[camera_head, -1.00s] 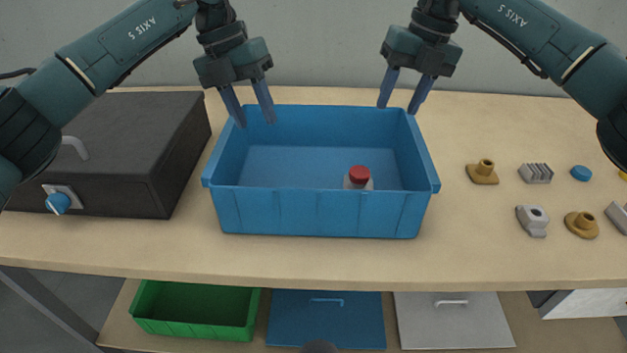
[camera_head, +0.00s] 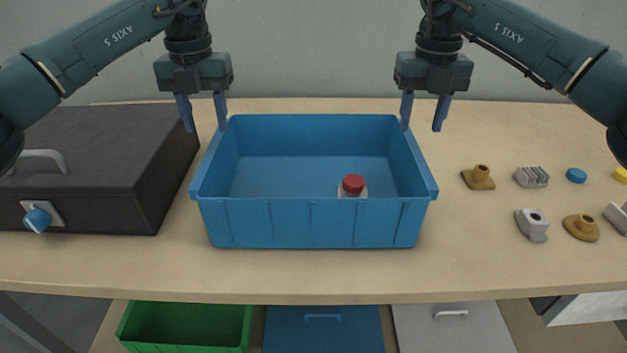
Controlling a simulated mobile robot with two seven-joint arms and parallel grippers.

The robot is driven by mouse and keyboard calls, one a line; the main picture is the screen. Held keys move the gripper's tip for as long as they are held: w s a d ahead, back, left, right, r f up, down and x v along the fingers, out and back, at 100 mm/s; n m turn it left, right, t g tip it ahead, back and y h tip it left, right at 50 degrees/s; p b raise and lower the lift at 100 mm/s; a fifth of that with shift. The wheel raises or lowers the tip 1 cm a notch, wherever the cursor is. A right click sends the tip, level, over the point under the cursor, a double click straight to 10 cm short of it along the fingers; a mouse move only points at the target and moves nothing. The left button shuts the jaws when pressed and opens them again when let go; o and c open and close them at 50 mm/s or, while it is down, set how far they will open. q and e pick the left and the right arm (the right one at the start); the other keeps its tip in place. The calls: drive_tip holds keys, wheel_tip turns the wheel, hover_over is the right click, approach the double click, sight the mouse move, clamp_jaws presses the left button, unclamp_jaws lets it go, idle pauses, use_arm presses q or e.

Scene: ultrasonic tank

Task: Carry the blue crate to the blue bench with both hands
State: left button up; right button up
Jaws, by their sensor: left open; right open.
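The blue crate (camera_head: 310,222) stands upright on the light wooden bench top. A white bottle with a red cap (camera_head: 353,186) stands inside it, toward the front right. My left gripper (camera_head: 207,129) is open at the crate's back left corner, its right finger near the left rim. My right gripper (camera_head: 422,128) is open at the back right corner, its left finger near the right rim. I cannot tell whether either finger touches the crate. No blue bench can be made out in view.
A dark box with a blue knob (camera_head: 37,218) stands close left of the crate. Brass fittings (camera_head: 479,178), grey parts (camera_head: 532,224) and a blue cap (camera_head: 576,175) lie to the right. Below the bench (camera_head: 300,285) are a green bin (camera_head: 190,325) and a blue panel with a handle (camera_head: 322,330).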

sight(212, 148)
use_arm(q)
wheel_tip(212, 148, down, 8)
drive_tip(key=shift+f, duration=0.1)
use_arm(e)
wheel_tip(212, 148, down, 8)
drive_tip(key=shift+f, duration=0.1)
use_arm(q)
drive_tip(key=shift+c, duration=0.3)
use_arm(e)
drive_tip(key=shift+c, duration=0.3)
use_arm(q)
clamp_jaws()
use_arm(e)
clamp_jaws()
idle(0.3)
